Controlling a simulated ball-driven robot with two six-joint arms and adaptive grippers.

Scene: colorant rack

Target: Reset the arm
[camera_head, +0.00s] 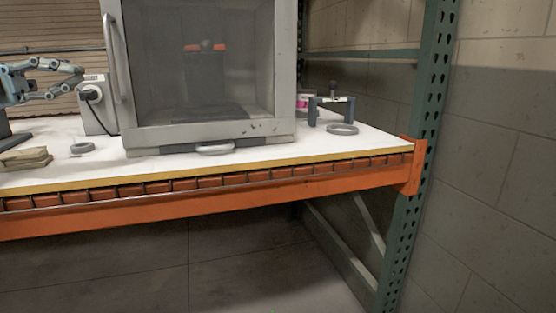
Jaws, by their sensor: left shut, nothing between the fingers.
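My left gripper (77,75) comes in from the left edge, above the white shelf top (60,175). Its fingers meet at the tips and hold nothing. It is in front of or beside a white box with a black plug (95,95); the gap between them is hard to judge. Only the outer part of my left arm shows. My right gripper is not in view.
A grey cabinet with a glass door (215,132) fills the middle of the shelf. Grey rings (342,128), a small stand (313,108) and a stack of tan pieces (25,158) lie around it. A green rack post (420,110) rises at right.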

